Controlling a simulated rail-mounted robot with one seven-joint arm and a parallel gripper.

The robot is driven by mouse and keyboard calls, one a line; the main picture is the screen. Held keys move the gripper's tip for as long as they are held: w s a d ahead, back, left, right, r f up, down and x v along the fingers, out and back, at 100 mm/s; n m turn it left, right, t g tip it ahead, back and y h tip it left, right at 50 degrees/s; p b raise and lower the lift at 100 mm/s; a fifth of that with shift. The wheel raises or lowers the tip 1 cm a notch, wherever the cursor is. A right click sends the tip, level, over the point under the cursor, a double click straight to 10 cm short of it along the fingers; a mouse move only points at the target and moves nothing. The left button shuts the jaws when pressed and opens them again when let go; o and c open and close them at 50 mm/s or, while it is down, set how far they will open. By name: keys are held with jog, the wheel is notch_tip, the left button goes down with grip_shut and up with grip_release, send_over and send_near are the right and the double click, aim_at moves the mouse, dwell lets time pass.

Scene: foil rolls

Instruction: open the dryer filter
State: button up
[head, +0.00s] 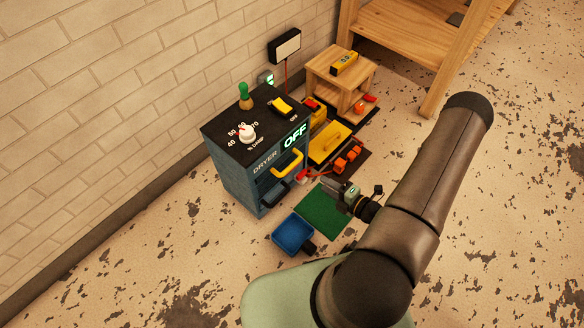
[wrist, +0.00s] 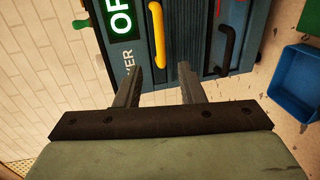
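The dryer (head: 238,172) is a dark blue cabinet with a black top against the wall. Its front has a yellow handle (head: 287,163) above a black handle (head: 277,193). In the wrist view the yellow handle (wrist: 158,35) and the black handle (wrist: 230,50) stand side by side, because that view is turned. No label naming the filter is readable. Both handles' fronts look closed. My gripper (wrist: 158,72) is open and empty in front of the dryer, its fingers pointing at the front near the yellow handle, apart from it. In the head view my fingertips are too small to make out.
The display (head: 295,137) reads OFF. A green mat (head: 325,210) and a blue bin (head: 292,236) lie on the floor before the dryer. A yellow box (head: 329,142) and orange items (head: 348,158) stand to the right, near a small wooden table (head: 330,72).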

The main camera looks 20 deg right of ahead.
aim_at(292, 164)
jog(key=b+x, duration=0.3)
jog(key=x, duration=1.2)
jog(key=shift+w+a+b, duration=0.2)
jog(key=shift+a+b, duration=0.1)
jog(key=shift+b, duration=0.05)
